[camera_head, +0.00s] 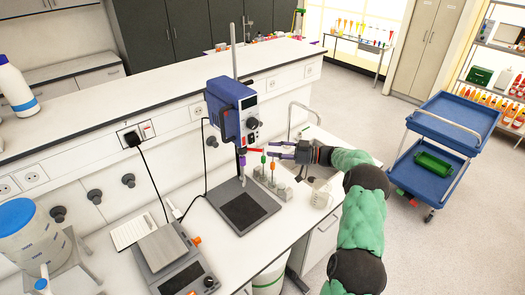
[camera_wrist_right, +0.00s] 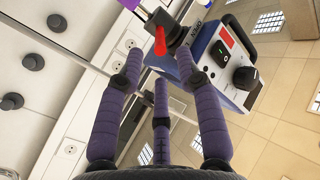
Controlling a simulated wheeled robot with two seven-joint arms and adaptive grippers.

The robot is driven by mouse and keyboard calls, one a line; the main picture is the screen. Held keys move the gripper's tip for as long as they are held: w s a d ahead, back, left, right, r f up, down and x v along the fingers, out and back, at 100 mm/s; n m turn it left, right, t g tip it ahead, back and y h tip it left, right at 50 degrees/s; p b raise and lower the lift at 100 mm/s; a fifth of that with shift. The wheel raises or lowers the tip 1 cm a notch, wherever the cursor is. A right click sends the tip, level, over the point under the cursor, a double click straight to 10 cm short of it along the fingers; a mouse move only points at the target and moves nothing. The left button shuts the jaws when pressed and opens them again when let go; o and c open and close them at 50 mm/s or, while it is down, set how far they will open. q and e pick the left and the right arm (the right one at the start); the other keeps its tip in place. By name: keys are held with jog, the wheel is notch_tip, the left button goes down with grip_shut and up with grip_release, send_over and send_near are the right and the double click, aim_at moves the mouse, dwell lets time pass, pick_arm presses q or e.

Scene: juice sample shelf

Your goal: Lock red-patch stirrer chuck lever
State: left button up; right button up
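The blue overhead stirrer (camera_head: 232,108) stands on a rod above a dark base plate; it also shows in the right wrist view (camera_wrist_right: 208,62), with a red patch (camera_wrist_right: 226,36) on its panel. The red chuck lever (camera_head: 255,151) sticks out below the stirrer; in the wrist view the lever (camera_wrist_right: 159,40) sits beside the dark chuck (camera_wrist_right: 178,36). My right gripper (camera_head: 273,149) is at the lever's right side. Its purple fingers (camera_wrist_right: 158,72) are spread apart and empty, with the lever just beyond their tips. Contact cannot be told. My left gripper is out of view.
A small rack (camera_head: 272,183) with coloured-top items stands under my right gripper, and a clear beaker (camera_head: 321,194) is at its right. A blue cart (camera_head: 440,140) stands on the floor at right.

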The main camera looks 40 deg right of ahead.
jog(key=shift+v, duration=2.8)
